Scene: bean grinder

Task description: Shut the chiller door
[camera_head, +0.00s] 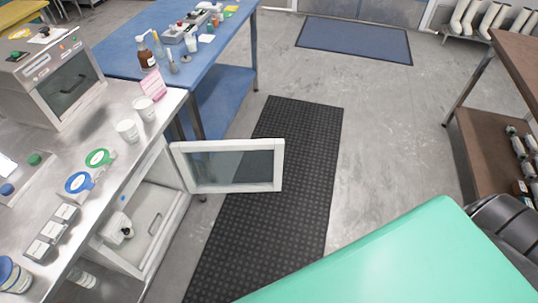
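The chiller door (230,184) is a white frame with a glass pane. It stands wide open, swung out from the cabinet over the black floor mat. Its hinge side is at the left, by the far front corner of the chiller (150,228) under the steel counter. The chiller's inside is exposed, and a white container (117,226) with a dark opening sits in it. Neither of my grippers shows in this view, so their state cannot be seen.
The steel counter (108,108) holds cups, tins and a machine. A blue table (120,48) stands behind the door. A ribbed black mat (262,232) lies on the floor under the door. A large green surface (400,262) fills the lower right. Shelving (490,150) stands right.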

